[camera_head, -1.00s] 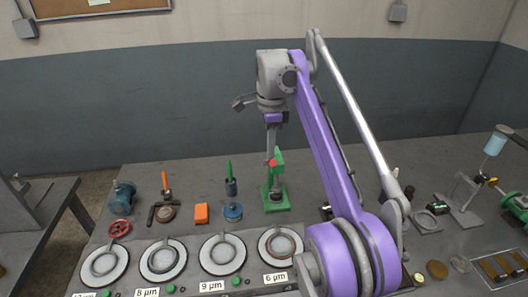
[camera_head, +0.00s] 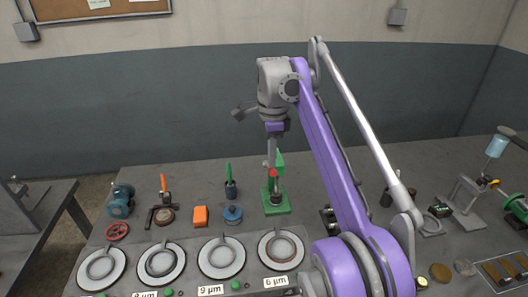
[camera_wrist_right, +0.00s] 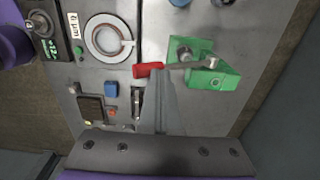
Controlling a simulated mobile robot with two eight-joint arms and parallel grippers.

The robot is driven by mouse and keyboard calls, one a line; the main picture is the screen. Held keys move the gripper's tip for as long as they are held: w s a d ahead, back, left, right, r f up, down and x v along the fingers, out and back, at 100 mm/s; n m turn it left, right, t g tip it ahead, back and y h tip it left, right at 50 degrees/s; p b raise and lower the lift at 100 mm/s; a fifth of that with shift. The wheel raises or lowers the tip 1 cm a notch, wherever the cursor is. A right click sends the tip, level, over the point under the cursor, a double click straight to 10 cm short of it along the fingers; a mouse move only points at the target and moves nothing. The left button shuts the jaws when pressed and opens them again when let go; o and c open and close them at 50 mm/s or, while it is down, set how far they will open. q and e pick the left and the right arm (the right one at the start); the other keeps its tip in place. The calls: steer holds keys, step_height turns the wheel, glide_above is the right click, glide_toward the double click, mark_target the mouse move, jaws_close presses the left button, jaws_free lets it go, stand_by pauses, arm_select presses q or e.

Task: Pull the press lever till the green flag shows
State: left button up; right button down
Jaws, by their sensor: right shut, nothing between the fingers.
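The green press (camera_head: 277,202) stands on the bench, with its column behind my right gripper. Its lever has a red grip (camera_head: 273,174), which sits just below the fingers of my right gripper (camera_head: 271,163). In the right wrist view the press (camera_wrist_right: 212,66) is at the upper right and its grey lever (camera_wrist_right: 188,65) runs left to the red grip (camera_wrist_right: 147,70). My shut right fingers (camera_wrist_right: 163,78) reach up beside that grip; I cannot tell whether they touch it. No raised green flag can be made out. My left gripper is out of view.
Round dishes on a panel (camera_head: 222,258) lie in front of the press. An orange block (camera_head: 201,216) and a blue round item (camera_head: 232,215) stand to its left. A grey stand (camera_head: 462,193) is far right. The back of the bench is mostly clear.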

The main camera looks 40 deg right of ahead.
steer(key=shift+s+a+f+b, duration=0.3)
steer(key=shift+s+f+b, duration=0.2)
steer(key=shift+f+b, duration=0.2)
steer(key=shift+s+a+f+b, duration=0.15)
steer(key=shift+s+f+b, duration=0.15)
steer(key=shift+f, duration=0.25)
steer(key=shift+a, duration=0.1)
